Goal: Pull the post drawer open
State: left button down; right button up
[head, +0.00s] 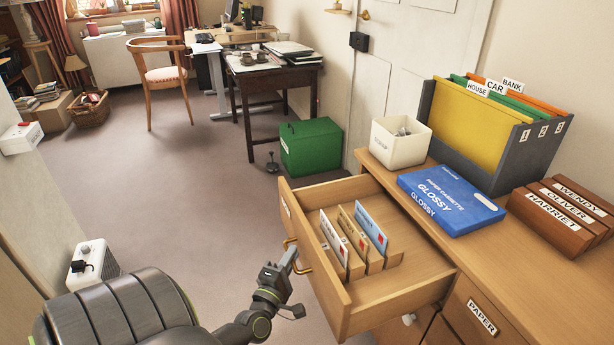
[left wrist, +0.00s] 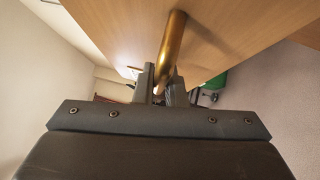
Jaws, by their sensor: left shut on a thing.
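The post drawer (head: 387,290) stands well out from the wooden bureau in the head view, and its inside shows. Upright envelopes (head: 347,241) stand in wooden slots inside it. Its brass handle (head: 293,256) is on the front face. My left gripper (head: 287,262) is at that handle, shut on it. In the left wrist view the brass handle (left wrist: 172,50) runs down between the fingers of the left gripper (left wrist: 163,88), close to the drawer front (left wrist: 225,35). My right gripper is not in view.
On the bureau top are a blue glossy box (head: 450,198), a white bin (head: 400,138), a grey file holder (head: 500,130) and wooden name blocks (head: 560,215). A closed PAPER drawer (head: 482,318) is at lower right. A green box (head: 311,147) stands on the floor behind. Carpet left of the drawer is clear.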

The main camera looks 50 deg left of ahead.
pick_arm(q)
jog(key=shift+s+a+f, duration=0.1)
jog(key=shift+s+a, duration=0.15)
jog(key=shift+s, duration=0.4)
jog(key=shift+s+a, duration=0.25)
jog(key=shift+s, duration=0.35)
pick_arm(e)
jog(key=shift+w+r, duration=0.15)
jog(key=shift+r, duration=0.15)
pick_arm(q)
jog(key=c, duration=1.5)
grip_release()
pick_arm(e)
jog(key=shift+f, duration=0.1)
